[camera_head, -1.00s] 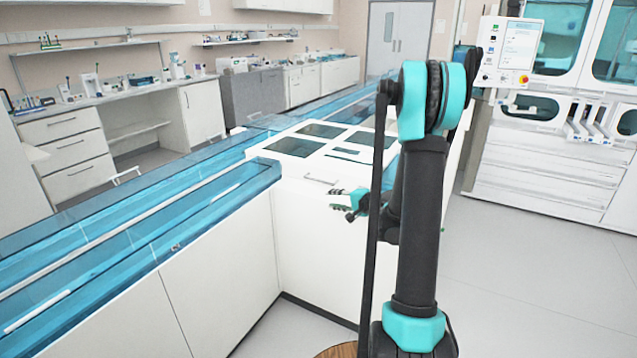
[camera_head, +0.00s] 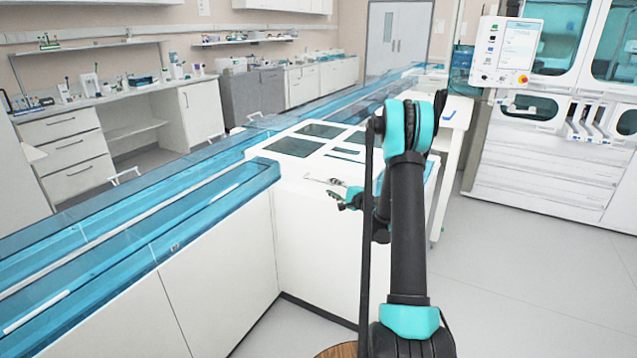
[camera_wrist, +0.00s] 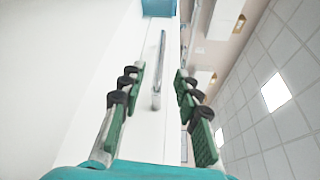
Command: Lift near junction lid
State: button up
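The near junction lid (camera_head: 310,164) is a white top with dark glass panels, lying flat and closed on the white junction cabinet. Its thin bar handle (camera_head: 318,180) is at the near edge. My gripper (camera_head: 338,193) is just right of the handle in the head view, its fingers pointing toward it. In the wrist view my gripper (camera_wrist: 159,80) is open, with green-padded fingers on both sides. The grey handle (camera_wrist: 157,75) shows in the gap between them, with visible space on each side. Contact with the fingers is not seen.
A blue transparent tube track (camera_head: 150,225) runs along the left and meets the cabinet (camera_head: 310,240). Another track stretch continues toward the back (camera_head: 345,103). A white machine with a screen (camera_head: 507,52) stands at the right. The grey floor (camera_head: 520,270) at right is clear.

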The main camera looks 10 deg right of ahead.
aim_at(321, 182)
jog(key=x, duration=0.9)
jog(key=shift+c, duration=0.2)
grip_shut()
